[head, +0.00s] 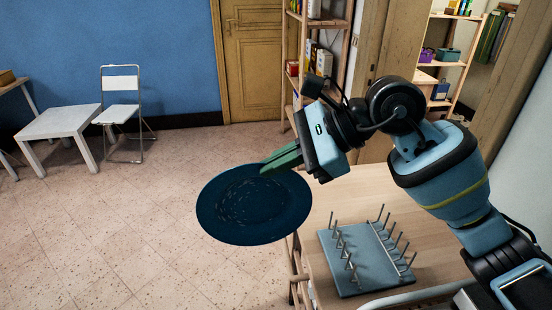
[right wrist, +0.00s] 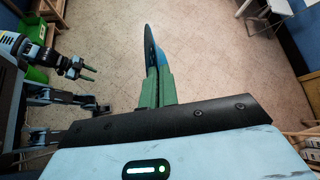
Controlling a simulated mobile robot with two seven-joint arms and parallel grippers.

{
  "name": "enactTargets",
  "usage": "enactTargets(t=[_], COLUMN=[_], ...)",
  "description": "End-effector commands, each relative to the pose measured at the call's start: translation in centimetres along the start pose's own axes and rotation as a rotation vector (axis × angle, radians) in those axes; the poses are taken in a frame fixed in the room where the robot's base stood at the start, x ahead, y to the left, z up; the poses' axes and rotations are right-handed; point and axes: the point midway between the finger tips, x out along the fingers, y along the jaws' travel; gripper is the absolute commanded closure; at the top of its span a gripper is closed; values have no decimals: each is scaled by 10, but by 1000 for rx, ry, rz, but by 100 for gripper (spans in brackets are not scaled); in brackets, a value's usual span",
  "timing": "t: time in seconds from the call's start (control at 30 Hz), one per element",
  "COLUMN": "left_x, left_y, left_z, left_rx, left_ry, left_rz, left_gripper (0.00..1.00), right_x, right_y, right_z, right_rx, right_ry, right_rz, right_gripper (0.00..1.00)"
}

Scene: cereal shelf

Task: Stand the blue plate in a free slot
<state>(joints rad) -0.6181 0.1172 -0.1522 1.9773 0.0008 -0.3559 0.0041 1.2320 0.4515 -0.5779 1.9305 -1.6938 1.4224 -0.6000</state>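The dark blue round plate (head: 245,212) hangs in the air just past the table's left edge in the head view, its face showing. My right gripper (head: 282,160) is shut on its rim near the top right. In the right wrist view the plate (right wrist: 150,48) is edge-on between the green fingers (right wrist: 155,88). The grey-blue rack (head: 375,272) with two rows of upright metal pegs lies on the table, right of and below the plate; its slots look empty. My left gripper (right wrist: 87,73) shows in the right wrist view at left, its green fingers apart and empty.
The wooden table (head: 350,190) has bare top behind and beside the rack. Open tiled floor (head: 130,220) lies left of the table. A shelf (head: 292,70) with boxes stands behind it. A white low table (head: 62,122) and folding chair (head: 121,105) are far off.

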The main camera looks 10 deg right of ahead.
Motion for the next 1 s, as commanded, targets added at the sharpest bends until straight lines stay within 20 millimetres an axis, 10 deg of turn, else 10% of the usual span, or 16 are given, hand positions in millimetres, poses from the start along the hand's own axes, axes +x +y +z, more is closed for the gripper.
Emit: enactTargets(t=[1.0], left_x=[5], left_y=[2], left_z=[14], left_rx=[-7], left_ry=[-24], left_rz=[3], left_gripper=[60], right_x=[-51], right_y=[0], right_z=[-51], right_rx=[-3], right_ry=[1], right_rz=[-7], right_gripper=[100])
